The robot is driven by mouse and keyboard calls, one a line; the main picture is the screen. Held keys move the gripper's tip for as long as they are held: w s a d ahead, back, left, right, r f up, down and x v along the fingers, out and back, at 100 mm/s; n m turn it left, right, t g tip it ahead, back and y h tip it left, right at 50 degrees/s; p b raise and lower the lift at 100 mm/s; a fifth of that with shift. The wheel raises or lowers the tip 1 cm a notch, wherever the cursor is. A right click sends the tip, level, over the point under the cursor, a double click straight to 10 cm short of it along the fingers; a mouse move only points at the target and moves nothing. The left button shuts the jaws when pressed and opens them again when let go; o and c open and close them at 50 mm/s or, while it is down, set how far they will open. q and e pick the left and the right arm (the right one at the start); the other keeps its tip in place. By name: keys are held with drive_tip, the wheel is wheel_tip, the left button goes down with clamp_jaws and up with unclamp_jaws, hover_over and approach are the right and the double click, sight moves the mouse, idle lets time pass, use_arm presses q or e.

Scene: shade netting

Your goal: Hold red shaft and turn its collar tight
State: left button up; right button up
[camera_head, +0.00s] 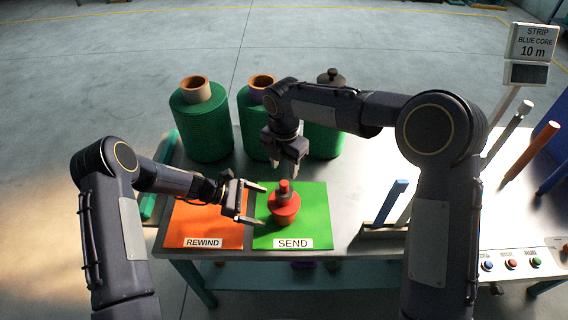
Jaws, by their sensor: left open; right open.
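The red shaft (285,213) stands upright on the green SEND mat (315,215). It has a wide round lower body and a narrower stepped top, whose collar (284,187) looks dark red; I cannot tell how tight it is. My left gripper (261,205) is open and low, at the left side of the red shaft, with its two fingers pointing right towards it. My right gripper (286,169) is open and points down just above the top of the shaft. Neither gripper visibly holds anything.
The orange REWIND mat (190,232) lies left of the green mat. Large green rolls, including the left one (202,130), stand behind. A blue bar in a stand (390,203) is to the right. A sign (532,42) reads "STRIP BLUE CORE 10 m".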

sight(284, 190)
use_arm(q)
drive_tip(key=x, duration=0.8)
drive_tip(key=shift+d, duration=0.15)
drive_tip(key=c, duration=1.6)
use_arm(e)
drive_tip(key=shift+o, duration=0.5)
drive_tip(key=o, duration=0.4)
drive_tip(key=shift+f, duration=5.55)
